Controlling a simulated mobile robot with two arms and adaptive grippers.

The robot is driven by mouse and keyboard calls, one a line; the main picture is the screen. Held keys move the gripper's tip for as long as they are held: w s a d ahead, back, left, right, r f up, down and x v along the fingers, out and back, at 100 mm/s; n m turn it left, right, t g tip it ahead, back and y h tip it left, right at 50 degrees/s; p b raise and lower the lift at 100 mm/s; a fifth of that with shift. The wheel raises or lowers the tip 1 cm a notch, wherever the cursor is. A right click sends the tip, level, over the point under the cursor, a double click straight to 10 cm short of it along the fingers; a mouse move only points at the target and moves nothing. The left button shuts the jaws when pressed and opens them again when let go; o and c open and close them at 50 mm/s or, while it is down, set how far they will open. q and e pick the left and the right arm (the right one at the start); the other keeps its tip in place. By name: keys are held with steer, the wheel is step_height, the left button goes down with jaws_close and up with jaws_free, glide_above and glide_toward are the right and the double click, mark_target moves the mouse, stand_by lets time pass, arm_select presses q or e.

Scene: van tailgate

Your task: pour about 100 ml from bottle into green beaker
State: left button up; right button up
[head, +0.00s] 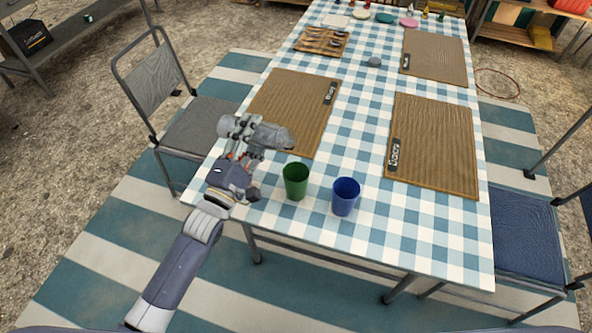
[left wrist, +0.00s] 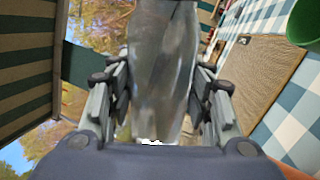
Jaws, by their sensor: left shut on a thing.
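My left gripper (head: 241,128) is shut on a clear grey bottle (head: 270,135), which it holds above the near left part of the table. The bottle is tilted close to level, its narrow end towards the right. In the left wrist view the bottle (left wrist: 163,70) fills the space between the fingers (left wrist: 160,95). The green beaker (head: 295,181) stands upright on the table, below and right of the bottle's end. Part of it shows at the top right of the left wrist view (left wrist: 304,25). I see no stream of liquid. My right gripper is not in view.
A blue cup (head: 346,196) stands just right of the green beaker. Brown placemats (head: 435,140) lie on the checked table (head: 350,110). A wooden cutlery tray (head: 321,41) and plates are at the far end. Chairs (head: 195,120) flank the table.

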arm_select(q)
steer(key=shift+s+d+m+h, duration=0.1)
steer(key=shift+d+m+h, duration=0.15)
steer(key=shift+m, duration=0.85)
steer(key=shift+s+h, duration=0.1)
steer(key=shift+h, duration=0.15)
steer(key=shift+d+m+g, duration=0.2)
steer(key=shift+m+g, duration=0.1)
steer(key=shift+m, duration=0.3)
stand_by(0.6)
steer(key=shift+s+d+m, duration=0.3)
steer(key=shift+s+d, duration=0.05)
stand_by(0.6)
steer(key=n, duration=0.3)
steer(key=shift+w+a+y, duration=0.1)
steer(key=shift+a+y, duration=0.1)
steer(key=shift+y, duration=0.2)
steer(key=n, duration=0.1)
steer(key=a+n, duration=0.1)
steer(key=shift+w+r+n+y, duration=0.1)
steer(key=shift+w+n+y, duration=0.15)
steer(key=shift+n+y, duration=0.05)
steer(key=shift+r+n+p, duration=0.1)
steer(key=shift+n+p, duration=0.3)
steer(key=shift+d+n+y+p, duration=0.1)
steer(key=shift+n+y+p, duration=0.3)
steer(key=shift+n, duration=0.2)
